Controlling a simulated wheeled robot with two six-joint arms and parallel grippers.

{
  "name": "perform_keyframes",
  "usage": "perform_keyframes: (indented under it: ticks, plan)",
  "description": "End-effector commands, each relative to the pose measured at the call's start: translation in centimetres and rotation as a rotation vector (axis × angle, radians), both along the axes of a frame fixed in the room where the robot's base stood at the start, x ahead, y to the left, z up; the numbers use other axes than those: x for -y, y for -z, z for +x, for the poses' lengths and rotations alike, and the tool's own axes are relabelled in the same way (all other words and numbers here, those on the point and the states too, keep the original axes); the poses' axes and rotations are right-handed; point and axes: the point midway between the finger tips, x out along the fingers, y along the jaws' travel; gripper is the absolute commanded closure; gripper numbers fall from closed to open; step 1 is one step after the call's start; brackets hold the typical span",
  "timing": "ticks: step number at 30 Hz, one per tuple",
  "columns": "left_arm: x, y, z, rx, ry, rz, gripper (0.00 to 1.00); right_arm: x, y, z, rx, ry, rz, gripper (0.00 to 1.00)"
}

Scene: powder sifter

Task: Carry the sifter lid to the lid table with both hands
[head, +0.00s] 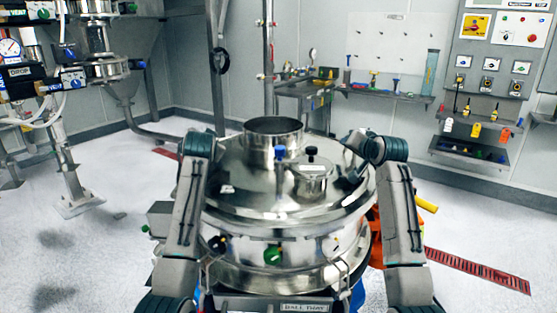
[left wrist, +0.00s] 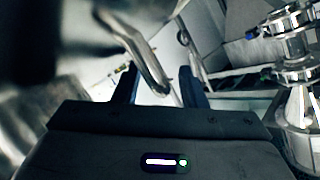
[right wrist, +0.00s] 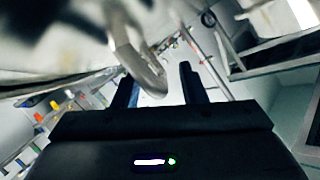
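The round, shiny metal sifter lid (head: 240,190) is in the middle of the head view, on top of the sifter body (head: 318,250). It carries an open collar and a small capped port. My left gripper (head: 203,138) is at the lid's left side, and my right gripper (head: 362,142) is at its right side. In the left wrist view, a curved metal handle (left wrist: 150,65) lies between the spread fingers of the left gripper (left wrist: 158,85). In the right wrist view, a similar handle (right wrist: 143,68) lies between the spread fingers of the right gripper (right wrist: 155,88). Finger contact is not visible.
A metal bench (head: 380,92) with small items stands along the back wall. A control panel (head: 508,50) and a tool shelf (head: 475,150) are at right. Pipework (head: 100,70) stands at left. A red floor grating (head: 480,270) lies at right. Open floor lies on both sides.

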Motion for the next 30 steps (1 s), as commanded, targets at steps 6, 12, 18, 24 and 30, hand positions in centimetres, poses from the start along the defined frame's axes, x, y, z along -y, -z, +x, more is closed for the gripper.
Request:
perform_keyframes:
  ticks: [6, 12, 18, 24, 30]
  plan:
    - [-0.08, 0.07, 0.27, 0.000, 0.000, -0.001, 0.62, -0.07, 0.05, 0.28, 0.001, 0.000, 0.000, 0.62]
    - [-0.08, 0.06, 0.25, 0.000, 0.000, 0.000, 0.76, -0.06, 0.05, 0.26, 0.001, 0.001, 0.000, 0.76]
    - [-0.07, 0.07, 0.24, 0.000, 0.000, 0.000, 1.00, -0.05, 0.07, 0.26, 0.001, 0.001, 0.000, 1.00]
    - [-0.08, 0.10, 0.24, 0.000, 0.000, 0.000, 1.00, -0.04, 0.07, 0.25, 0.000, 0.000, 0.000, 1.00]
    - [-0.07, 0.11, 0.24, -0.001, -0.001, 0.000, 1.00, -0.03, 0.09, 0.24, 0.000, 0.000, 0.000, 1.00]
